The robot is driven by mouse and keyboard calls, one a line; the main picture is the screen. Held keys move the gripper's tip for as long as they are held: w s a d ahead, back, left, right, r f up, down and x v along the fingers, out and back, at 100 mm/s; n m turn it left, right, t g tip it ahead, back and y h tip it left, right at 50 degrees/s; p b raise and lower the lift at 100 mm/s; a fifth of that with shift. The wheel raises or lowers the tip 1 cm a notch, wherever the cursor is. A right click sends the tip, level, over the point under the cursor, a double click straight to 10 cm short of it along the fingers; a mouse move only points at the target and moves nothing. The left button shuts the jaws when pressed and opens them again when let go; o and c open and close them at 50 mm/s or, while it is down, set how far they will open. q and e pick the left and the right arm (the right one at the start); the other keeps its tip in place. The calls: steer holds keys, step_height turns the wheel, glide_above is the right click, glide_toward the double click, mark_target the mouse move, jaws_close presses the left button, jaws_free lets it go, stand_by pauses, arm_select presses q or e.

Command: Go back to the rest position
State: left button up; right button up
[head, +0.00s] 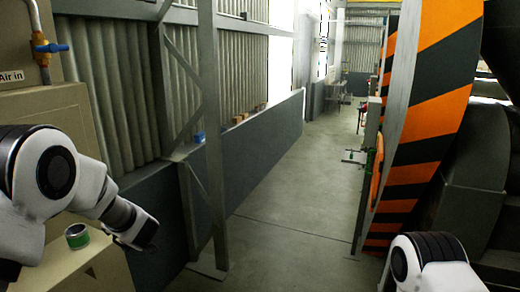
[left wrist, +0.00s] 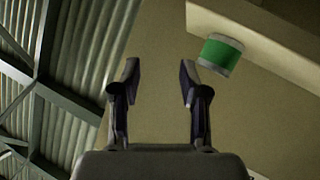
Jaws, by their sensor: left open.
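My left arm comes in from the left in the head view, and its wrist end (head: 135,226) hangs beside the beige cabinet. In the left wrist view my left gripper (left wrist: 158,75) is open, with its two dark fingers apart and nothing between them. Its fingertips in the head view are hidden or too dark to tell. Part of my right arm (head: 435,262) shows at the bottom right of the head view; its gripper is out of the frame.
A green can (head: 77,236) stands on a ledge of the beige cabinet (head: 45,105); it also shows in the left wrist view (left wrist: 220,54). A grey steel post (head: 210,130) and low wall (head: 255,140) are near. An orange-black striped panel (head: 425,100) stands right. The aisle floor (head: 290,200) is clear.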

arm_select(q)
steer(key=s+d+f+m+g+h, duration=0.1)
steer(key=s+d+f+m+h, duration=0.15)
steer(key=s+f, duration=0.5)
steer(key=s+d+f+m+g+h, duration=0.1)
steer(key=s+d+f+m, duration=0.2)
steer(key=f, duration=0.7)
steer(key=s+d+f+m+g+h, duration=0.1)
steer(key=s+f+m+h, duration=0.15)
steer(key=s+f, duration=0.55)
steer(key=s+d+f+m+g+h, duration=0.1)
steer(key=s+d+f+m+g, duration=0.15)
steer(key=s, duration=0.65)
steer(key=s+d+f+m+g+h, duration=0.15)
steer(key=s+f, duration=0.25)
steer(key=s, duration=0.5)
steer(key=s+d+f+m+g+h, duration=0.1)
steer(key=s+d+f+g+h, duration=0.15)
steer(key=s, duration=0.55)
arm_select(e)
step_height(320, 180, down, 16)
steer(key=b, duration=1.6)
arm_select(q)
step_height(320, 180, down, 16)
steer(key=y, duration=0.1)
steer(key=shift+d, duration=0.25)
arm_select(e)
steer(key=shift+s+r, duration=0.1)
steer(key=shift+r, duration=0.15)
steer(key=shift+c, duration=0.4)
